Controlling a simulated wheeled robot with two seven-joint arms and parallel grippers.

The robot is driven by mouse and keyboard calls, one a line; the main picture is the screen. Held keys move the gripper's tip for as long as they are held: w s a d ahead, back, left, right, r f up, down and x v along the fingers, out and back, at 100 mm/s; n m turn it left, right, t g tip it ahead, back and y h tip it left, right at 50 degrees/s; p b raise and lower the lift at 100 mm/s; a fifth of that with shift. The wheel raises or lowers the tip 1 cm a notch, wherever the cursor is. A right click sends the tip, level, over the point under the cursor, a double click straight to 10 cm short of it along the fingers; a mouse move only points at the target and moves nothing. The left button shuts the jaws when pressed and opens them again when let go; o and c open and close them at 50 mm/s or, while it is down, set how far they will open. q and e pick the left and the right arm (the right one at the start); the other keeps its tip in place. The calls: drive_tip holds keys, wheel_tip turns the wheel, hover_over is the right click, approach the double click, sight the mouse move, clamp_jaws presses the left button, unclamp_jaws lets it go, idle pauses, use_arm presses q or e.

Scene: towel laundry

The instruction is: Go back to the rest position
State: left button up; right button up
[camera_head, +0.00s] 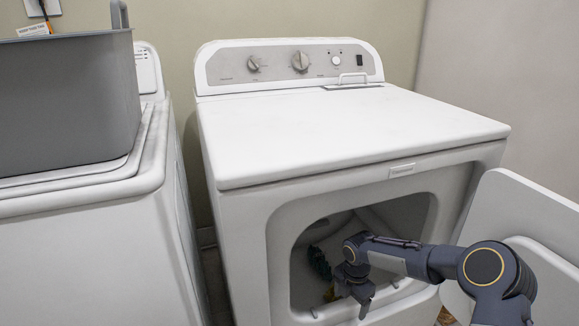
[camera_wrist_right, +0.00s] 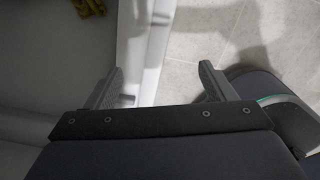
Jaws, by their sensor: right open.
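My right gripper (camera_head: 363,302) is at the open front of the white dryer (camera_head: 330,130), at the lower part of its door opening. In the right wrist view its two fingers (camera_wrist_right: 160,88) stand wide apart with nothing between them. Below them are the pale rim of the opening (camera_wrist_right: 140,50) and the floor tiles. A dark teal cloth (camera_head: 319,262) lies inside the drum at the left. A yellow cloth (camera_head: 330,294) is partly hidden behind my gripper; a yellow cloth also shows at the top left of the right wrist view (camera_wrist_right: 88,7). My left gripper is not in view.
The dryer door (camera_head: 530,215) stands open at the right, close beside my right arm. A white washer (camera_head: 90,235) stands at the left with a grey basket (camera_head: 65,105) on top. A narrow gap separates the machines. The dryer top is clear.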

drive_tip(key=s+d+r+m+t, duration=0.1)
drive_tip(key=s+d+r+m, duration=0.2)
drive_tip(key=s+r+m, duration=0.45)
drive_tip(key=s+d+r+m+t, duration=0.1)
drive_tip(key=s+d+r+m, duration=0.3)
drive_tip(key=s+r, duration=0.65)
drive_tip(key=s+a+r+m+t+y, duration=0.2)
drive_tip(key=s+m, duration=0.5)
drive_tip(key=s, duration=0.1)
drive_tip(key=s+a+r+m+t+y, duration=0.1)
drive_tip(key=s+m+y, duration=0.1)
drive_tip(key=s+m, duration=0.6)
wheel_tip(320, 180, up, 34)
drive_tip(key=p, duration=3.4)
drive_tip(key=shift+a, duration=0.25)
drive_tip(key=shift+o, duration=1)
drive_tip(key=shift+r, duration=0.2)
drive_tip(key=shift+o, duration=1.3)
drive_tip(key=shift+f, duration=0.1)
